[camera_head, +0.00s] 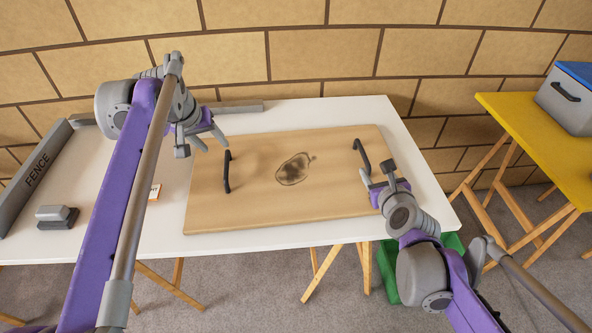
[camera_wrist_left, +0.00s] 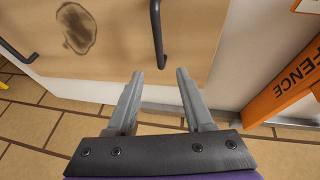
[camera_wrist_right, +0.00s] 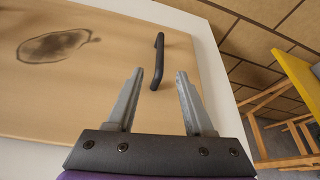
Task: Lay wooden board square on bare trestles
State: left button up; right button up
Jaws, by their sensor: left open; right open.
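The wooden board (camera_head: 310,200) lies flat on a white tabletop (camera_head: 280,112), with a dark oval mark and two black handles. My left gripper (camera_head: 202,144) is open and empty, above and beyond the left handle (camera_head: 227,172). In the left wrist view that handle's end (camera_wrist_left: 157,35) shows between the fingertips. My right gripper (camera_head: 378,174) is open by the right handle (camera_head: 357,148). In the right wrist view that handle (camera_wrist_right: 158,60) runs between the fingertips; I cannot tell whether they touch it. No bare trestles are recognisable.
A grey bar marked FENCE (camera_head: 40,170) and a small grey block (camera_head: 57,214) are at the table's left. A green crate (camera_head: 388,272) is below the right edge. A yellow table (camera_head: 545,125) with a grey, blue-lidded box (camera_head: 570,98) stands at right. The brick wall is close behind.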

aim_at(226, 157)
pick_arm(q)
jog(key=x, duration=1)
jog(key=shift+f, duration=0.1)
pick_arm(e)
jog(key=x, duration=1)
jog(key=shift+w+f, duration=0.1)
pick_arm(q)
grip_shut()
pick_arm(e)
grip_shut()
